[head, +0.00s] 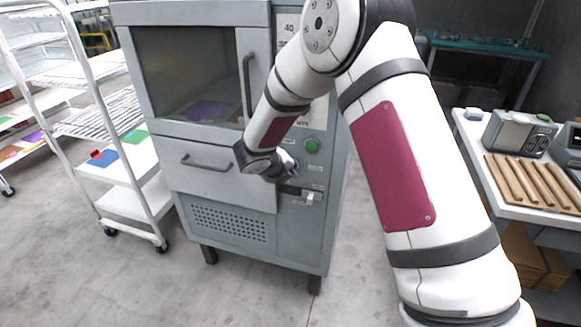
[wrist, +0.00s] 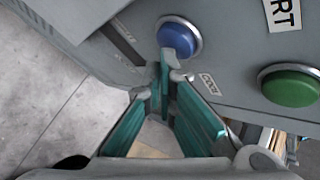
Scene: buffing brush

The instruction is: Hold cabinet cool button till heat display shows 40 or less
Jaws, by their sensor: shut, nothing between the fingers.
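The grey cabinet (head: 225,185) stands in the middle of the head view, its windowed door closed. A pale panel (head: 289,28) at its upper right shows what looks like "40"; my arm covers part of this area, and I cannot tell whether that is the display reading. The blue cool button (wrist: 179,38) is on the cabinet face in the wrist view, with a "COOL" label beside it. My gripper (wrist: 170,73) is shut and empty, its tips just below the blue button in the picture. I cannot tell whether they touch it.
A green button (head: 311,145) lies near the blue one; it also shows in the wrist view (wrist: 290,86). A white shelf cart (head: 130,160) stands at left. A bench (head: 500,205) with wooden strips (head: 535,183) and devices stands at right. The floor in front is clear.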

